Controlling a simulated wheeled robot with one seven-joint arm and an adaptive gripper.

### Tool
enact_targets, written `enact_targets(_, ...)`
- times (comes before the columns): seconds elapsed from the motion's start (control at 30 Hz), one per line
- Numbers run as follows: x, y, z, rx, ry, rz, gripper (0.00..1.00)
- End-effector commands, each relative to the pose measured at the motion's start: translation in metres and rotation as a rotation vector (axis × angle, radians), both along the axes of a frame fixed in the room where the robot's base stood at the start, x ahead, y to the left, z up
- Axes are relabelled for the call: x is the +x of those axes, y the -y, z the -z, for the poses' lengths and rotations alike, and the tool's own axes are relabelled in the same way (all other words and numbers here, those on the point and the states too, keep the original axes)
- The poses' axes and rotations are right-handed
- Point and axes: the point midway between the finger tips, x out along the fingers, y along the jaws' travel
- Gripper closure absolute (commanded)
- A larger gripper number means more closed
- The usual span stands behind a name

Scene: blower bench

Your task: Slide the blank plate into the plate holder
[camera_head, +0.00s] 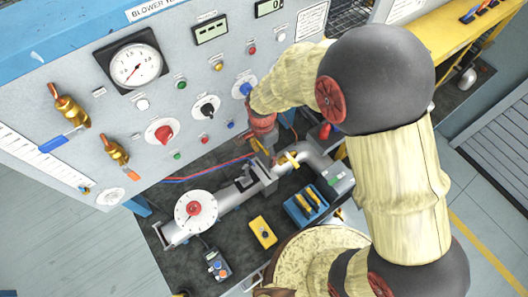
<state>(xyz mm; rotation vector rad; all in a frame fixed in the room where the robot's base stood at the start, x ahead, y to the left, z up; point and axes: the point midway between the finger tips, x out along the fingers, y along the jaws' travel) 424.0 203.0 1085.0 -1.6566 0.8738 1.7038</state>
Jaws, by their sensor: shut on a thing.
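My gripper (263,141) is seen from above below my red wrist, over the pipe run on the bench. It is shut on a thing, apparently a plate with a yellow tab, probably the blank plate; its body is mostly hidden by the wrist. A grey upright flanged block (266,177) on the pipe, just below the gripper in the picture, looks like the plate holder. I cannot tell whether the held piece touches it. A yellow handle-like piece (289,160) stands right of the gripper by the pipe bend.
A blue rack (306,205) with yellow-tabbed pieces stands right of the pipe. The control panel (165,85) with knobs and brass valves rises behind. Dark bench top is clear between them.

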Motion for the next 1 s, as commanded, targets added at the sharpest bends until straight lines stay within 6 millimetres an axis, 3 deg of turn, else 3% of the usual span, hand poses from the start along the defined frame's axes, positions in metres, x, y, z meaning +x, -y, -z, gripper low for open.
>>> enact_targets(0.63, 0.000, 0.000, 0.045, -0.003, -0.004, 0.000, 0.82)
enact_targets(1.0, 0.000, 0.000, 0.049, -0.003, -0.004, 0.000, 0.82)
